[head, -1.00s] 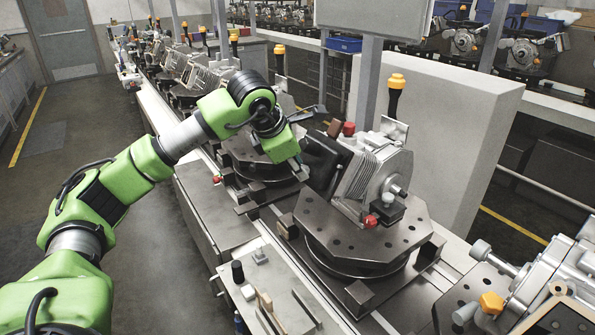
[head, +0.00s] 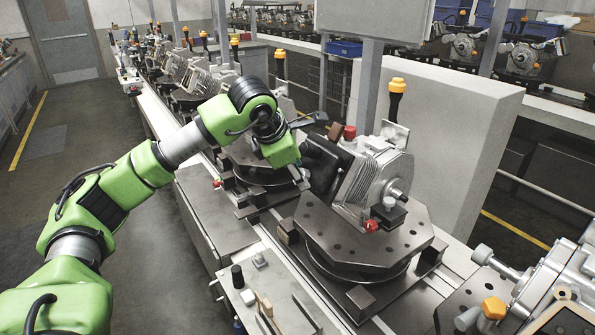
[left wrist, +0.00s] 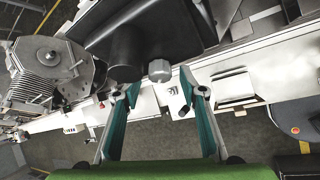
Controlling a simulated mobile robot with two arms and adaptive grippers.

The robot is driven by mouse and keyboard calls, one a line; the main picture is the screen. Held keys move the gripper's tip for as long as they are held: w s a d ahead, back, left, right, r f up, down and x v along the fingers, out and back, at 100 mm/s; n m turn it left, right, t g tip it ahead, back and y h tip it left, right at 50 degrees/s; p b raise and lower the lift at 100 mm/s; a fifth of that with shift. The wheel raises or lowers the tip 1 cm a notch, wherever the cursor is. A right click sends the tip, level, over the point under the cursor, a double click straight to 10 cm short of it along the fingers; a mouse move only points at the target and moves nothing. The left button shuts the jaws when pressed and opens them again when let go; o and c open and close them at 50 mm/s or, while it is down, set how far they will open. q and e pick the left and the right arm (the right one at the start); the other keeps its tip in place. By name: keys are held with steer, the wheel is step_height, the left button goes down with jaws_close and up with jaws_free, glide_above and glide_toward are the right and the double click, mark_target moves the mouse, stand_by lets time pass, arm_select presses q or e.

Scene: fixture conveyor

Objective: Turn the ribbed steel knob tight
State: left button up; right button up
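In the left wrist view a light grey, faceted knob (left wrist: 160,70) sticks out below a dark block (left wrist: 150,35). It looks like the steel knob, but I cannot make out ribs at this size. My left gripper (left wrist: 160,94) is open, its two teal-sided fingers spread to either side below the knob in the picture. The fingers appear apart from the knob, with nothing between them. In the head view my left gripper (head: 303,178) reaches down beside the dark housing left of the near fixture, and the knob is hidden there. My right gripper is not in view.
A finned metal casting (head: 362,190) stands on a dark octagonal fixture plate (head: 345,240) close right of the left hand. A small tray with loose parts (head: 250,290) lies in front. More fixtures line the conveyor behind. The floor at left is clear.

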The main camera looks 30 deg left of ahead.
arm_select(q)
steer(key=v, duration=1.2)
steer(key=shift+f, duration=0.1)
